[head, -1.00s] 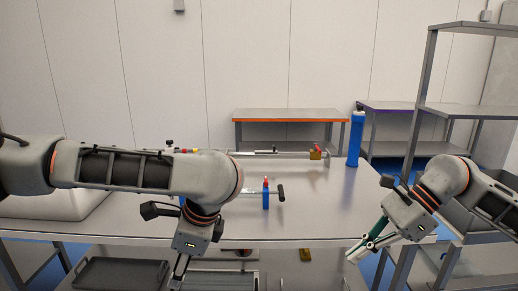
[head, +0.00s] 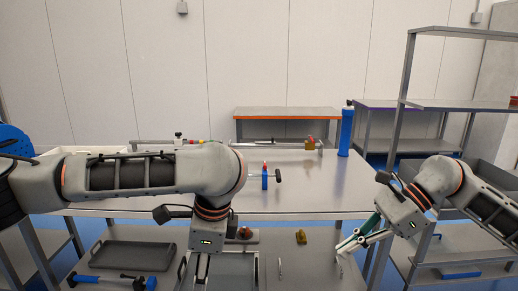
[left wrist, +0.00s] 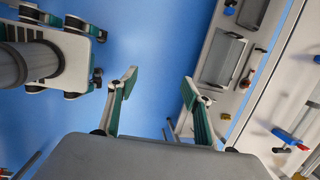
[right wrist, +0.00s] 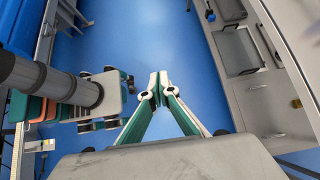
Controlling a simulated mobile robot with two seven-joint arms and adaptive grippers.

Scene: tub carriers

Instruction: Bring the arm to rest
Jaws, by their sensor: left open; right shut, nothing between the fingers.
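My left arm comes in from the left of the head view and bends down at the wrist, in front of the steel table (head: 310,200). The left gripper's fingers are mostly cut off there. In the left wrist view the left gripper (left wrist: 159,84) is open and empty, with blue floor between its fingers. My right gripper (head: 347,250) hangs in front of the table's right end in the head view. In the right wrist view its fingertips (right wrist: 159,84) meet over the floor, with nothing between them.
A blue bottle (head: 345,132) stands at the table's far right. A blue clamp-like tool (head: 265,177) is on the tabletop. The shelf below holds a grey tray (head: 130,254) and small parts. A shelving rack (head: 402,95) stands right. Wrist views show open blue floor (right wrist: 185,30).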

